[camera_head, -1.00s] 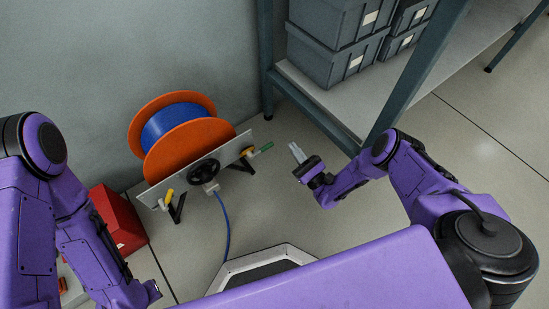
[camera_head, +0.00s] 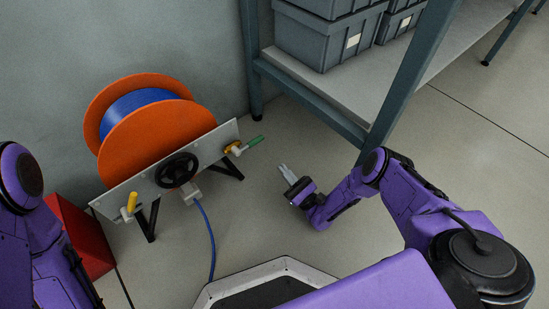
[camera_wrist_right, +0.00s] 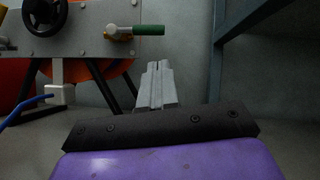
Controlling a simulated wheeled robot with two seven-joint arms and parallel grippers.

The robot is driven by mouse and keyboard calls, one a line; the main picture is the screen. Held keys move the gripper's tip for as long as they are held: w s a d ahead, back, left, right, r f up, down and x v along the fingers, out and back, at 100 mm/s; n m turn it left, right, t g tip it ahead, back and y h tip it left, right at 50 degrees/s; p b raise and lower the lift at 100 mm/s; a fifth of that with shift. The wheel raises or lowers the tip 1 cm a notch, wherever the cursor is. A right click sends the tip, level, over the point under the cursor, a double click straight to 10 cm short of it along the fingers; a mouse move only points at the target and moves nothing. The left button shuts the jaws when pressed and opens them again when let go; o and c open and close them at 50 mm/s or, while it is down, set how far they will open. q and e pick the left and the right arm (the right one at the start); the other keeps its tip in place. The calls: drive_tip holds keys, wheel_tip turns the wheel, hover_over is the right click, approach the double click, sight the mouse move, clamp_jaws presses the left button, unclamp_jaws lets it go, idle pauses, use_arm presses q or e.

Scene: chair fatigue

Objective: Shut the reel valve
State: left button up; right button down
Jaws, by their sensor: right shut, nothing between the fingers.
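The hose reel, orange (camera_head: 155,135) with blue hose (camera_head: 140,102), stands behind a grey panel (camera_head: 215,142) on black legs. The panel carries a black handwheel (camera_head: 177,170), a yellow-handled fitting (camera_head: 131,203) at its left and a green-handled lever valve (camera_head: 249,143) at its right end. In the right wrist view the green handle (camera_wrist_right: 149,30) points sideways to the right, level. My right gripper (camera_head: 284,170) is shut and empty, right of and apart from the green handle; its fingers (camera_wrist_right: 158,68) show below that handle in the wrist view. My left gripper is out of view.
A steel shelf (camera_head: 325,105) with grey bins (camera_head: 330,40) stands at the back right, its leg near my right arm. A blue hose (camera_head: 211,240) runs from the panel down to the floor. A red box (camera_head: 80,237) sits at the left. Floor between panel and shelf is clear.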

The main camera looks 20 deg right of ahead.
sight(251, 144)
use_arm(q)
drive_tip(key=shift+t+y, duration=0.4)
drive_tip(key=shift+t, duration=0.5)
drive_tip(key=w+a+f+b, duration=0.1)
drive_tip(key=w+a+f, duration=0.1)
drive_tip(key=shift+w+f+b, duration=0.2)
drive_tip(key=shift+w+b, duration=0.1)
drive_tip(key=shift+b, duration=0.1)
use_arm(e)
drive_tip(key=x, duration=0.9)
drive_tip(key=shift+w+a+r, duration=0.1)
drive_tip(key=shift+r, duration=0.05)
